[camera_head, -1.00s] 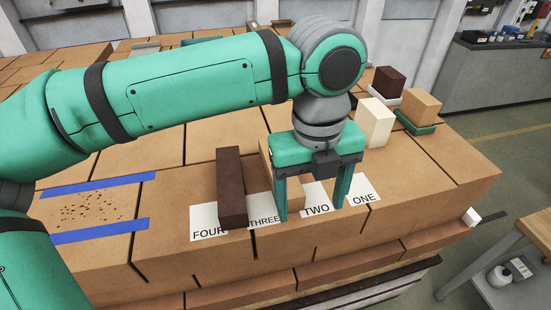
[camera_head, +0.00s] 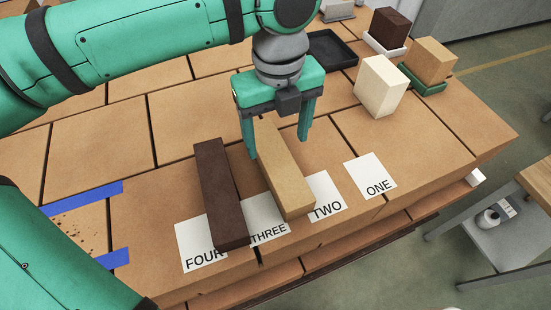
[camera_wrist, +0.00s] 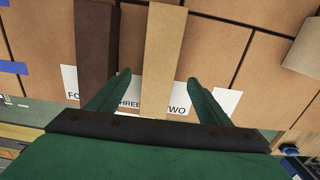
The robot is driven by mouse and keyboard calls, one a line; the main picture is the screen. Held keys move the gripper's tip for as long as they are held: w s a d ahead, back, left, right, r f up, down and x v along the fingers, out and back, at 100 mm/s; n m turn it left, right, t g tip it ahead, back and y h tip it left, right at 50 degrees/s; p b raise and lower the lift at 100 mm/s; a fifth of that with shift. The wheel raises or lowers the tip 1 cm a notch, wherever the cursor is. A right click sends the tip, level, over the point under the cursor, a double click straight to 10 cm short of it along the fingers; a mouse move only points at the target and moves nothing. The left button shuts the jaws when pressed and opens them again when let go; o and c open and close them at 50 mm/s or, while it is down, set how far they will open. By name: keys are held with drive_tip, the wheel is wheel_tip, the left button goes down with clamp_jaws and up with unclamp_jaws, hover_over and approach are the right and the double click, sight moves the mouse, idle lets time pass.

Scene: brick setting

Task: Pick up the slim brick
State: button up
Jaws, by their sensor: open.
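Two long, slim bricks lie side by side on the brick surface: a dark brown one (camera_head: 220,195) and a tan one (camera_head: 287,180). The near end of the dark brick is on the FOUR card, and the tan brick's near end lies between the THREE and TWO cards. My gripper (camera_head: 278,148) is open and empty, over the far half of the tan brick, with one finger on each side of it in the picture. In the wrist view the tan brick (camera_wrist: 163,50) runs between the open fingers, and the dark brick (camera_wrist: 96,45) is left of them.
A cream block (camera_head: 378,88) stands to the right. Behind it are a dark brown block (camera_head: 388,28) on a white tray, a tan block (camera_head: 430,60) on a green tray, and an empty black tray (camera_head: 335,50). The ONE card (camera_head: 370,178) is bare.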

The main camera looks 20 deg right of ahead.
sight(277, 158)
drive_tip(key=shift+s+f, duration=0.15)
drive_tip(key=shift+f, duration=3.55)
drive_tip(key=c, duration=1.7)
drive_tip(key=shift+o, duration=0.2)
drive_tip(key=shift+r, duration=0.15)
